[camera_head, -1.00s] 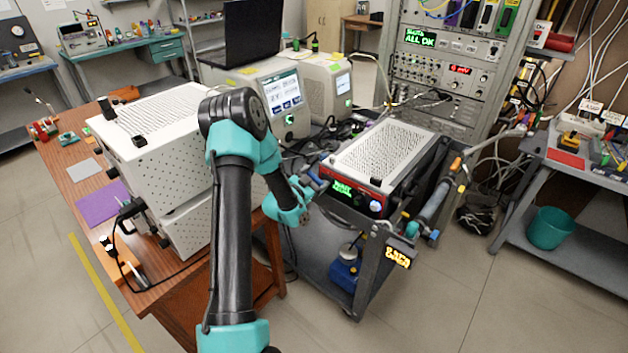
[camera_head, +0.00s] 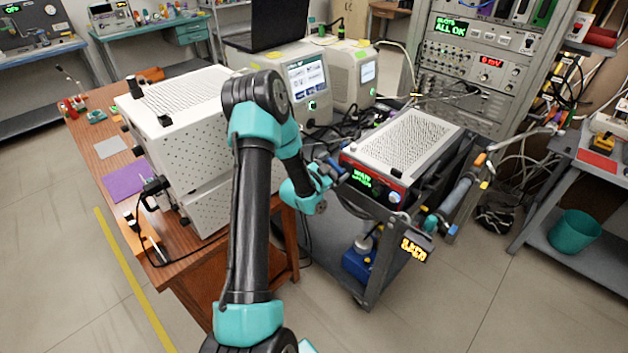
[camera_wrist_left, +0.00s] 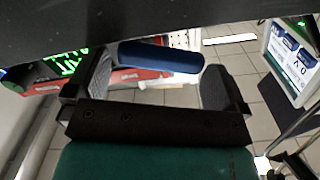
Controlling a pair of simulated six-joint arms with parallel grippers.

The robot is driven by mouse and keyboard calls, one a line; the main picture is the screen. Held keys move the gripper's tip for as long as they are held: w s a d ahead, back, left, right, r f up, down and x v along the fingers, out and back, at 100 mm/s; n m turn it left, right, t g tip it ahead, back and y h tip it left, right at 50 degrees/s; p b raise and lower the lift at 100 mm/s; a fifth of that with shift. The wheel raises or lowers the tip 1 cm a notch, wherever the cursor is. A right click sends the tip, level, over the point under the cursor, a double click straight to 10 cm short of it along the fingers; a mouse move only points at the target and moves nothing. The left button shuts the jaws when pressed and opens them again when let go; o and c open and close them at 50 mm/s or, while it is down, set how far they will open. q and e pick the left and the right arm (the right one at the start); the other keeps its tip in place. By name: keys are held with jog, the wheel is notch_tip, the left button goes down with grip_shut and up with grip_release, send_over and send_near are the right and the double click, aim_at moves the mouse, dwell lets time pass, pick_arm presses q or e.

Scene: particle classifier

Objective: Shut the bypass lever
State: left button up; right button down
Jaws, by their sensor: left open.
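A dark blue lever grip (camera_wrist_left: 158,57) lies sideways between the spread fingers of my left gripper (camera_wrist_left: 160,85) in the left wrist view. The fingers stand apart on either side of it; I cannot tell if either touches it. In the head view, my left gripper (camera_head: 328,178) is at the left front corner of the red-fronted box (camera_head: 372,185). There the lever is small and partly hidden by the gripper. The box's red front with green text also shows in the left wrist view (camera_wrist_left: 140,76). My right gripper is not in view.
The box sits on a grey cart with a post (camera_head: 385,270) and a yellow-lit sign (camera_head: 414,250). A wooden table (camera_head: 230,275) with a perforated white box (camera_head: 185,120) stands to the left. An instrument rack (camera_head: 470,75) is behind. Floor is clear in front.

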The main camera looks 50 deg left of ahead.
pick_arm(q)
jog(key=s+d, duration=0.1)
jog(key=s, duration=1.5)
jog(key=shift+s+d, duration=0.2)
jog(key=shift+s, duration=0.15)
jog(key=shift+c, duration=1.4)
jog(key=shift+a+n, duration=0.1)
jog(key=shift+n, duration=0.8)
jog(key=c, duration=0.3)
jog(key=n, duration=0.6)
jog(key=shift+a+f, duration=0.1)
jog(key=shift+a, duration=0.2)
jog(key=c, duration=0.6)
jog(key=n, duration=0.4)
jog(key=shift+w+a+n, duration=0.1)
jog(key=shift+a+n, duration=0.15)
jog(key=shift+n, duration=0.15)
jog(key=shift+c, duration=0.3)
jog(key=n, duration=0.5)
jog(key=shift+a+f, duration=0.1)
jog(key=shift+a, duration=0.15)
